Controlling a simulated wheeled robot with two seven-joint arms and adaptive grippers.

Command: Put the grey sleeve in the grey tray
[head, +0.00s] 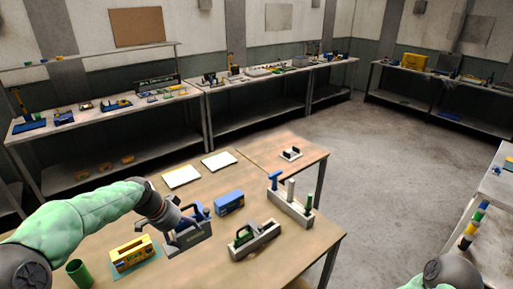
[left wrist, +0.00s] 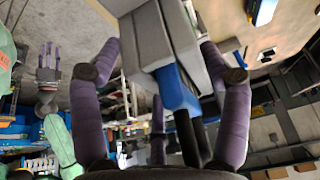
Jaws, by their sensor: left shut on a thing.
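The grey sleeve (head: 190,240) is a grey block with a small label and a blue part at its top, near the front middle of the table. My left gripper (head: 187,217) is over it. Whether the block touches the table is unclear. The grey tray (head: 262,241) seems to be the low grey one to its right, holding a green and black piece. My right gripper (left wrist: 48,65) shows small in the left wrist view; its opening is unclear.
A yellow box (head: 132,253) on a green mat and a green cylinder (head: 79,273) stand left. A blue box (head: 229,203) stands behind the tray. A grey rack (head: 290,208) with upright posts is at right. White sheets (head: 181,177) lie at the back.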

